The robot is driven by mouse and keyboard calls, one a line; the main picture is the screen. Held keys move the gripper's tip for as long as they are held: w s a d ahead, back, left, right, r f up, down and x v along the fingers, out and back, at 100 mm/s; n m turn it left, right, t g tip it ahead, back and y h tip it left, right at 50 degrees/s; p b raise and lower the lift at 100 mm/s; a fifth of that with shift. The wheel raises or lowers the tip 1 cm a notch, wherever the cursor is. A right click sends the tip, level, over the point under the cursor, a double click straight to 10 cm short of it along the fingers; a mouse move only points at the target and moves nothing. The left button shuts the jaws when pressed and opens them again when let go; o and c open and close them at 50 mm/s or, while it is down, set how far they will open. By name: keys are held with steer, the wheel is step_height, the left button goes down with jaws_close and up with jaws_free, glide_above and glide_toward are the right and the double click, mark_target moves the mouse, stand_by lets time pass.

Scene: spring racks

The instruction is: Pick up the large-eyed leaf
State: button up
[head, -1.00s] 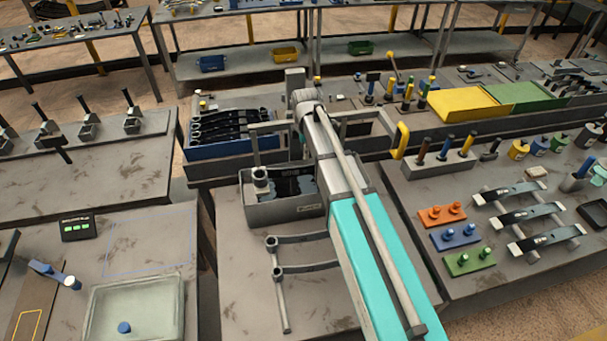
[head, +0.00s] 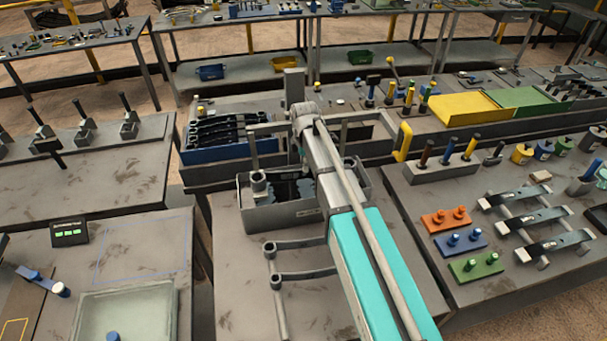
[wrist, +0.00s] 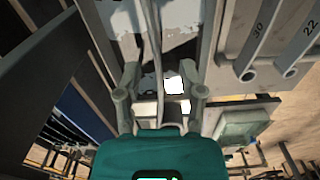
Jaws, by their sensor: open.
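Several dark leaves (head: 228,128) with round end eyes lie side by side in the blue tray (head: 215,154), left of my arm. I cannot tell which has the larger eye. In the wrist view, my gripper (wrist: 159,75) is open, its two fingers apart, with nothing clearly held between them. Two grey bars with round ends show to its right, one marked 30 (wrist: 258,42) and one marked 22 (wrist: 297,50).
A grey box (head: 283,217) with dark contents stands below my arm's far end. Dark-and-silver strips (head: 515,195) sit on supports at right. A yellow handle (head: 403,142) rises right of my arm.

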steer(key=shift+f, duration=0.1)
steer(key=shift+w+a+f+b, duration=0.15)
steer(key=shift+f+b, duration=2.4)
steer(key=shift+b, duration=0.05)
steer(key=shift+c, duration=0.2)
jaws_close()
